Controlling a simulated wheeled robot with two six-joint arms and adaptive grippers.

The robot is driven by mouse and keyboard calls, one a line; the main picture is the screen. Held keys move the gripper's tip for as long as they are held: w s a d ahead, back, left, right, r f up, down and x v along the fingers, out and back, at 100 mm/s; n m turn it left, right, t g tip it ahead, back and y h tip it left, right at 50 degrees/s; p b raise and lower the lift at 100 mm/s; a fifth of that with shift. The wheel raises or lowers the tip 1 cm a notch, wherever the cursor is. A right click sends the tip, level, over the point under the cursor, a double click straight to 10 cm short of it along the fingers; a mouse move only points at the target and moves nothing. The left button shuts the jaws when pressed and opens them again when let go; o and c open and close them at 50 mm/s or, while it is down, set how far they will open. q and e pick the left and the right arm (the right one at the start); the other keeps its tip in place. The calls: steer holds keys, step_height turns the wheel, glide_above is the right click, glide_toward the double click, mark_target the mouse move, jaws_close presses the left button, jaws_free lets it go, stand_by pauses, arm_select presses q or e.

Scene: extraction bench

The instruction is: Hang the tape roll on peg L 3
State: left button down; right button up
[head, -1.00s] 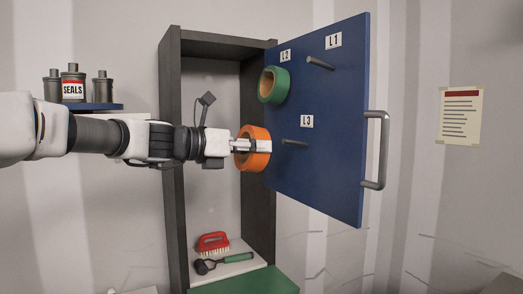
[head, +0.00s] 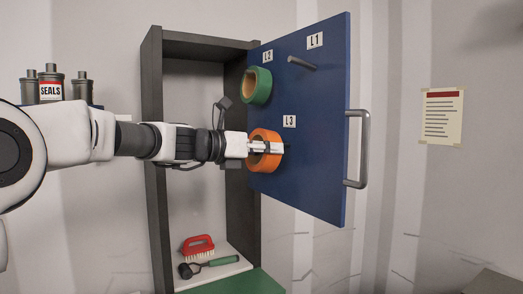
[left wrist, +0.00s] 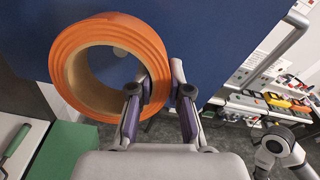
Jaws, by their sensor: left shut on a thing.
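The orange tape roll (head: 258,162) is in my left gripper (head: 266,147), in front of the blue door panel (head: 318,165) below the L 3 label (head: 289,121). In the left wrist view, the roll (left wrist: 66,62) has its wall between the fingers of my left gripper (left wrist: 158,92): one finger is inside the hole, the other outside. Peg L 3 is largely hidden behind the gripper and roll in the head view. A small pale spot shows through the hole, but I cannot tell whether the peg is inside the roll. My right gripper is not seen in the head view.
A green roll (head: 263,85) hangs at L 2. Peg L 1 (head: 301,63) is bare. The door handle (head: 363,150) sticks out at right. The open cabinet (head: 154,150) holds a red brush (head: 198,244) and a green-handled tool (head: 222,262) below.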

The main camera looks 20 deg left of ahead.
arm_select(q)
steer(key=shift+x, duration=1.2)
steer(key=shift+w+d+f, duration=0.35)
steer(key=shift+w+f, duration=0.05)
steer(key=shift+w, duration=0.1)
steer(key=c, duration=1)
jaws_free()
steer(key=shift+c, duration=0.2)
